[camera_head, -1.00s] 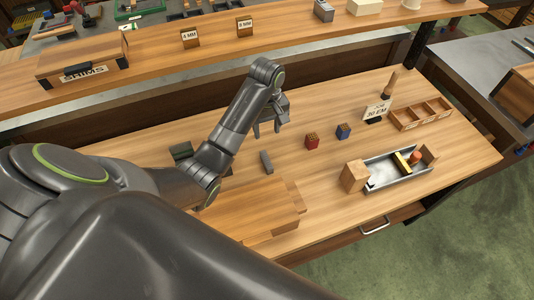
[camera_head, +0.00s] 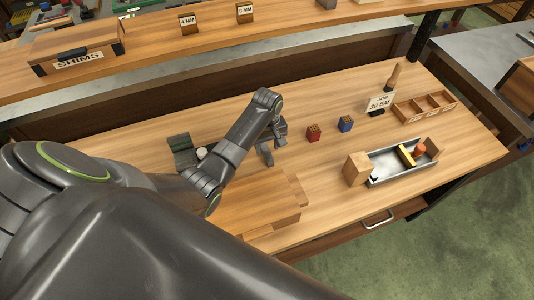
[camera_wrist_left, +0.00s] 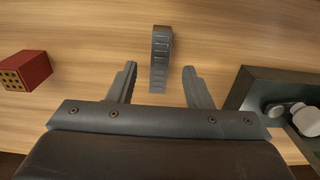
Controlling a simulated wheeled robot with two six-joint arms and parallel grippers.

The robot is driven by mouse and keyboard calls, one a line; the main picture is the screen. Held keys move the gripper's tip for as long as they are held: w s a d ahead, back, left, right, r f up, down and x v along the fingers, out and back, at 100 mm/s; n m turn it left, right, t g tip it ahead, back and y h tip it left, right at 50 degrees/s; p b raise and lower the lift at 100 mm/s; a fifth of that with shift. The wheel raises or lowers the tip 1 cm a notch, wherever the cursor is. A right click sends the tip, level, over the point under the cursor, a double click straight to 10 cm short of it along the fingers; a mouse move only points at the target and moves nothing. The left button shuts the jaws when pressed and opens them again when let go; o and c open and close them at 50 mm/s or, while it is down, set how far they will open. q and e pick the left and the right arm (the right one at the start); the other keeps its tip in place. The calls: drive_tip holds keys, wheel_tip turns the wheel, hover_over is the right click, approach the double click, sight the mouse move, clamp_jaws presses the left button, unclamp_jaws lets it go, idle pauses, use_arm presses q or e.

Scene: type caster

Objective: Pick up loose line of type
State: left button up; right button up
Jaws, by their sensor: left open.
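The loose line of type is a narrow grey ridged bar (camera_wrist_left: 161,58) lying on the wooden bench in the left wrist view. My left gripper (camera_wrist_left: 159,80) is open, with one finger on each side of the bar's near end. The fingers look apart from the bar, and I see nothing held. In the head view my left gripper (camera_head: 273,146) is low over the bench, left of the red block, and the bar is hard to tell apart from the fingers there. My right gripper is not in view.
A red block with gold dots (camera_head: 313,133) and a blue one (camera_head: 345,124) stand to the right. A metal tray (camera_head: 386,176) and a wooden divided box (camera_head: 400,113) lie further right. A dark holder (camera_head: 181,144) stands left of the gripper.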

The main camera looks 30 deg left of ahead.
sight(267, 152)
use_arm(q)
drive_tip(key=shift+w+a+f, duration=0.1)
drive_tip(key=shift+f, duration=1.75)
clamp_jaws()
